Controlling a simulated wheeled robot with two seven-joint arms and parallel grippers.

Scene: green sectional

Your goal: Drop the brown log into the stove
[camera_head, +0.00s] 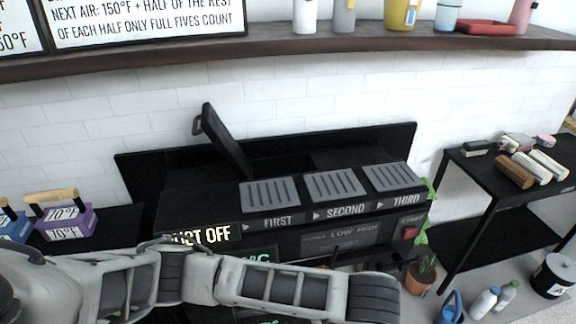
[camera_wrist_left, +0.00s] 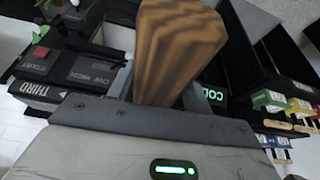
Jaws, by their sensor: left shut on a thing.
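My left gripper (camera_wrist_left: 158,92) is shut on a brown striped wooden log (camera_wrist_left: 176,48), which sticks up between its fingers in the left wrist view. In the head view my left arm crosses the bottom from the left, and its gripper and the held log do not show. The black stove (camera_head: 290,222) stands in the middle behind the arm. Its lid (camera_head: 226,140) is tilted up, and three grey grates sit on top beside labels FIRST, SECOND and THIRD. The stove's panel also shows in the left wrist view (camera_wrist_left: 85,70). My right gripper is not in view.
A black side table (camera_head: 470,165) at right bears another brown log (camera_head: 515,170) and pale logs. A potted plant (camera_head: 420,275) and bottles stand below. Purple and blue temperature blocks (camera_head: 65,222) stand left. A dark shelf (camera_head: 300,48) with signs and containers runs above.

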